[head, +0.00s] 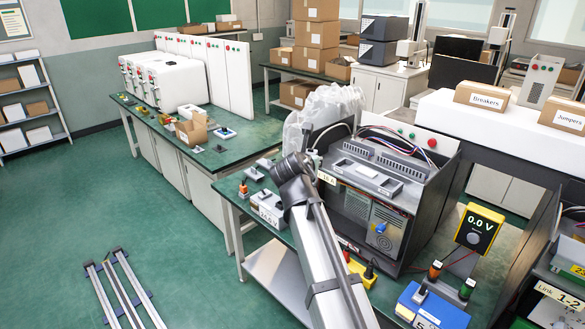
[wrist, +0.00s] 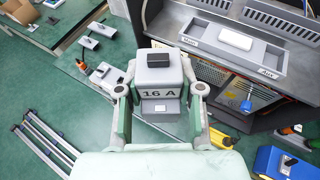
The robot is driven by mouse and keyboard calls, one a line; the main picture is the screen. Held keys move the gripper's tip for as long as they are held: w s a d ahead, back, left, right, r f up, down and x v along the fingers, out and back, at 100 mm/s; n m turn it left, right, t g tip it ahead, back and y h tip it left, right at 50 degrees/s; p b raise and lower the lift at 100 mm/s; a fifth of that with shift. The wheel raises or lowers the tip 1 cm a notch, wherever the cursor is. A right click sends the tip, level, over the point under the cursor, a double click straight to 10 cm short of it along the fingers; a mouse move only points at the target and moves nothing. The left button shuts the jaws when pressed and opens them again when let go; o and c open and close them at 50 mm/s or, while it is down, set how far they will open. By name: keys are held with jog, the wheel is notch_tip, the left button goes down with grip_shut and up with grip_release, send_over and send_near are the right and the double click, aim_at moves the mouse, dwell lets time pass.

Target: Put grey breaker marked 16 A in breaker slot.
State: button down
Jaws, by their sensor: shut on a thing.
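The grey breaker (wrist: 157,75) marked 16 A is between the two fingers of my gripper (wrist: 158,92), which is shut on it. It has a dark toggle on top and its label faces the wrist camera. In the head view the 16 A label (head: 327,178) shows beside the end of my arm, left of the cabinet. The cabinet's top carries a grey panel (wrist: 215,53) with a recess and a pale block in it. The same panel (head: 400,191) shows in the head view. The breaker is left of this panel, apart from it. I cannot tell which opening is the breaker slot.
A pale block marked 25 A (head: 268,215) lies on the bench left of the cabinet. A yellow 0.0 V meter (head: 479,226) and a blue box (head: 432,308) stand to the right. Vents (head: 401,163) rise behind the panel. Clear plastic bags (head: 320,118) stand behind.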

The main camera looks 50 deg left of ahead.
jog(key=w+a+m+t+h+p, duration=0.1)
jog(key=w+a+m+h, duration=0.1)
jog(key=w, duration=0.8)
jog(key=w+a+m+t+h+p, duration=0.1)
jog(key=w+a+m+h+p, duration=0.1)
jog(key=w, duration=0.9)
jog(key=a+m+h, duration=0.1)
jog(key=m+h, duration=0.1)
jog(key=shift+w+t+h, duration=0.25)
jog(key=shift+t+h, duration=0.05)
jog(key=shift+r+p, duration=0.15)
jog(key=shift+p, duration=0.3)
jog(key=shift+f+b, duration=0.6)
jog(key=shift+f, duration=2.35)
jog(key=shift+p, duration=0.95)
jog(key=shift+f, duration=1.7)
jog(key=c, duration=0.7)
grip_release()
jog(key=shift+o, duration=0.2)
